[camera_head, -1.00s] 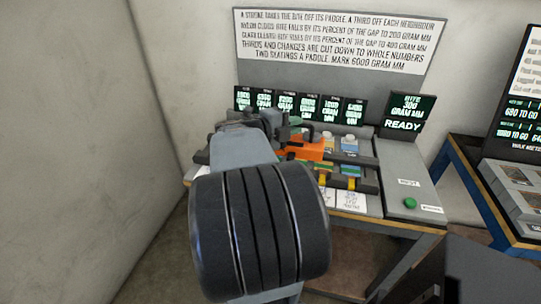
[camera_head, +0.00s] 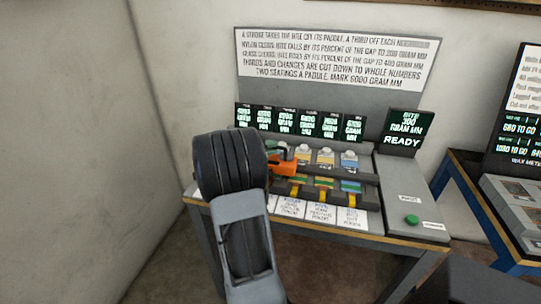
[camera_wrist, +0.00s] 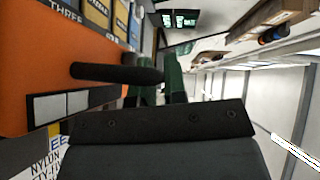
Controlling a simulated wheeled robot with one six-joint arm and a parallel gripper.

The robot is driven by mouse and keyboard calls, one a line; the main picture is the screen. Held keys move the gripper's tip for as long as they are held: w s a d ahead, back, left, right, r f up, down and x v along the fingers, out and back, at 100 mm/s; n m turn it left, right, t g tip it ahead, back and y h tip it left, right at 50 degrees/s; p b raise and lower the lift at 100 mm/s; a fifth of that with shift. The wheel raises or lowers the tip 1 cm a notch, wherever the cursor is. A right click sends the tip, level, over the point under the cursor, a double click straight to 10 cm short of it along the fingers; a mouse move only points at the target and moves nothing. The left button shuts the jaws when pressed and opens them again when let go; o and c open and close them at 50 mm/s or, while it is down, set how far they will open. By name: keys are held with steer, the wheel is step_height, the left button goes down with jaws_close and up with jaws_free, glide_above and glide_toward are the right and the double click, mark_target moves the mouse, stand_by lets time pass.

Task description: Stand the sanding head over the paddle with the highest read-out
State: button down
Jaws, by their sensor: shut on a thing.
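The sanding head looks to be the orange block (camera_head: 284,167) over the left-middle of the paddle bench. In the wrist view its orange body (camera_wrist: 40,65) fills the left side, with a dark bar sticking out. My gripper (camera_head: 274,150) is shut on it; green parts show at the grip, also in the wrist view (camera_wrist: 160,88). Paddles with pale tops (camera_head: 326,157) stand in a row right of the head; my arm hides the left ones. A row of read-out screens (camera_head: 304,123) stands behind them, their figures too blurred to rank. I cannot tell which paddle is under the head.
The bite screen (camera_head: 402,134) at the bench's right reads 300 GRAM MM and READY. A green button (camera_head: 411,220) sits on the grey panel below it. White cards (camera_head: 320,212) line the front edge. A rules board (camera_head: 335,60) hangs behind. Another blue-legged table (camera_head: 470,185) stands right.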

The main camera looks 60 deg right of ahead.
mark_target(270, 159)
steer(key=shift+w+d+f, duration=0.1)
steer(key=shift+w+f, duration=0.05)
steer(key=shift+f, duration=1.5)
steer(key=shift+f, duration=0.15)
steer(key=c, duration=1.2)
jaws_free()
steer(key=shift+o, duration=0.2)
